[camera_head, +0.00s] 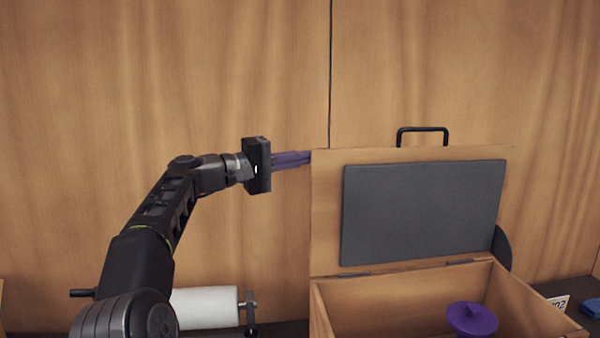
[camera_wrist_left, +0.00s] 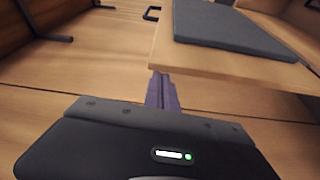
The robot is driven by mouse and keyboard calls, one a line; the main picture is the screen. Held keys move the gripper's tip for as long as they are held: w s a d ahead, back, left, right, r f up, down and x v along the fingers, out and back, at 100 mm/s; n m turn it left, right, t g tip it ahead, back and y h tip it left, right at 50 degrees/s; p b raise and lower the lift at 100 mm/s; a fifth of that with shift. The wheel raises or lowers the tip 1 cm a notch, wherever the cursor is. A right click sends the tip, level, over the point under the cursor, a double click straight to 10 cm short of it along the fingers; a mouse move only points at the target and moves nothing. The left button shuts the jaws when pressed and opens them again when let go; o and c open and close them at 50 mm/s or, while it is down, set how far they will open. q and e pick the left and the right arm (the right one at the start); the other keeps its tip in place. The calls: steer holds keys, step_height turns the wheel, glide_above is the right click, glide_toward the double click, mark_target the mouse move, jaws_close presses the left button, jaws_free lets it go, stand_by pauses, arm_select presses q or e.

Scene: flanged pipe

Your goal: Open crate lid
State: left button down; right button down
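The wooden crate (camera_head: 317,312) stands at the lower right of the head view. Its lid (camera_head: 327,214) is raised upright on the hinge, with a dark grey pad on its inner face and a black handle (camera_head: 422,130) on its top edge. The lid also shows in the left wrist view (camera_wrist_left: 225,65), with the handle (camera_wrist_left: 151,13) at its far edge. My left gripper (camera_head: 308,158) has its purple fingers together at the lid's upper left edge. Whether the tips touch the lid I cannot tell. My right gripper is not in view.
A purple lidded object (camera_head: 472,319) sits inside the crate. A white paper roll (camera_head: 205,308) on a holder lies left of the crate. A blue item (camera_head: 591,307) and a label card (camera_head: 558,302) lie at the right. A wooden wall stands behind.

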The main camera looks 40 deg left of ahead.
arm_select(q)
steer(key=s+d+m+b, duration=0.1)
steer(key=s+d+b, duration=0.3)
steer(key=b, duration=0.4)
steer(key=shift+s+d+m+h, duration=0.3)
steer(key=shift+d+m, duration=0.1)
steer(key=shift+d, duration=0.35)
steer(key=shift+f, duration=0.1)
steer(key=b+v, duration=0.2)
steer(key=v, duration=0.6)
steer(key=shift+f, duration=0.15)
